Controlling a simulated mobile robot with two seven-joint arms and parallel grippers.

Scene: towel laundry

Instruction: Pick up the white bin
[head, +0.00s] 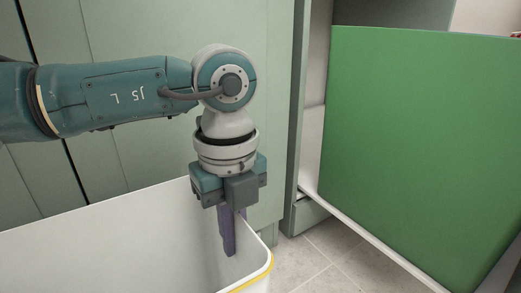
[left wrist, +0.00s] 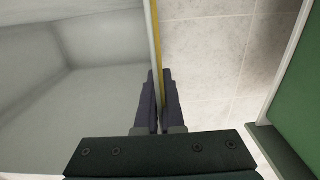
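The white bin (head: 100,245) fills the lower left of the head view, with a yellow stripe along its rim at the right corner. In the left wrist view its pale inside (left wrist: 80,90) lies left of the rim, which runs up the middle. My left gripper (head: 230,250) points down at the bin's right wall. In the left wrist view its dark purple fingers (left wrist: 159,75) sit one on each side of the rim, close together with the thin wall between them. They look closed on it. My right gripper is not in view.
A large green panel (head: 420,140) with a white lower edge stands to the right. Pale green cabinet fronts (head: 130,40) rise behind the bin and arm. Tiled floor (head: 320,255) shows free between the bin and the green panel.

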